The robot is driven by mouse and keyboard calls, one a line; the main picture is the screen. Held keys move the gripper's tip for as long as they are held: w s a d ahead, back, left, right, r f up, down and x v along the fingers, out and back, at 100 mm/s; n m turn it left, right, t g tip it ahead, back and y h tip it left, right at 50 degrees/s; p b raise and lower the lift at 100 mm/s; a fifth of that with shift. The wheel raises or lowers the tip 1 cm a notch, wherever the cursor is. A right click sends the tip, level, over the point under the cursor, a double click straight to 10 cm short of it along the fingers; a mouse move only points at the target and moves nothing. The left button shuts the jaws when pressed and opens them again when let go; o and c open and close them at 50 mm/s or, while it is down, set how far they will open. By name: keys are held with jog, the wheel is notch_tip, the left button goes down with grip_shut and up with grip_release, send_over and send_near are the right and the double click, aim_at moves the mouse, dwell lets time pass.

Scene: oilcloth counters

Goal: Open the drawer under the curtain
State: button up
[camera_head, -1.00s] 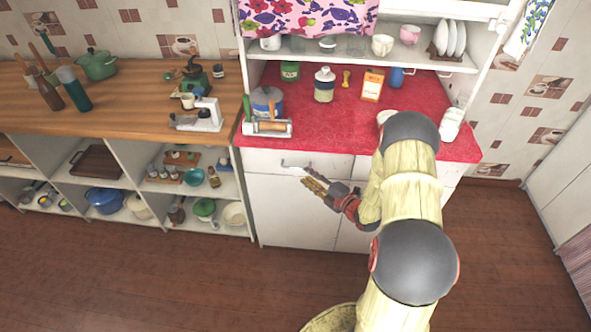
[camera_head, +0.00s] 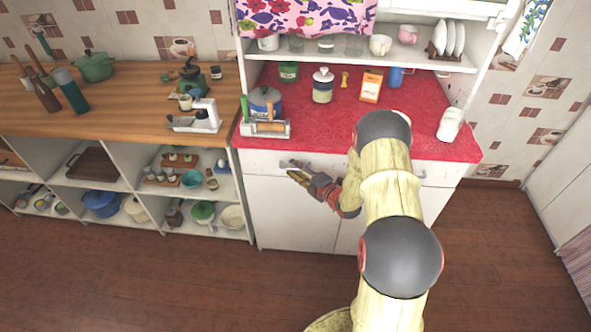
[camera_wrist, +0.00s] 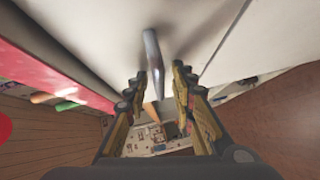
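The white drawer (camera_head: 258,164) sits just below the red countertop, under the pink floral curtain (camera_head: 310,14). It looks shut. Its metal handle (camera_head: 290,162) is partly hidden by my gripper in the head view. My gripper (camera_head: 291,174) is at the drawer front, right by the handle. In the wrist view, the fingers of my gripper (camera_wrist: 160,80) are apart, and the handle (camera_wrist: 153,60) lies in line with the gap between them. I cannot tell whether either finger touches it.
The red countertop (camera_head: 330,135) holds a pot (camera_head: 264,102), a jar (camera_head: 322,86) and an orange box (camera_head: 371,86). White cabinet doors (camera_head: 290,215) lie below the drawer. Open shelves with cookware stand left. The wooden floor (camera_head: 180,285) in front is clear.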

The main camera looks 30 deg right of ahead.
jog(key=shift+c, duration=1.2)
grip_shut()
